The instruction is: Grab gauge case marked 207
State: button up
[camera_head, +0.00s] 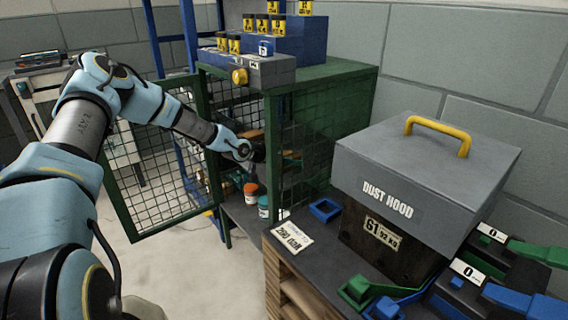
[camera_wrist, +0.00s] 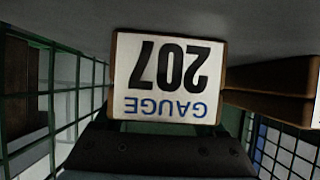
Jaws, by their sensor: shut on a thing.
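The gauge case marked 207 (camera_wrist: 168,78) fills the middle of the wrist view. Its white label reads GAUGE 207 upside down, with brown case edges showing around it. My gripper (camera_wrist: 158,130) is shut on this case; its dark body spans the bottom of the wrist view and the fingertips are mostly hidden. In the head view my gripper (camera_head: 261,153) is inside the green mesh cabinet (camera_head: 335,85), past its open door (camera_head: 150,175). The case cannot be made out clearly there, behind the mesh and the gripper.
Brown cases (camera_wrist: 270,78) lie close to the right in the wrist view. Mesh stands on both sides. Red-capped (camera_head: 251,192) and teal (camera_head: 264,207) jars stand below my gripper. A grey dust hood (camera_head: 420,180) and a blue tray (camera_head: 325,210) are on the bench at right.

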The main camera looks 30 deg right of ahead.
grip_shut()
jog(key=shift+r, duration=0.15)
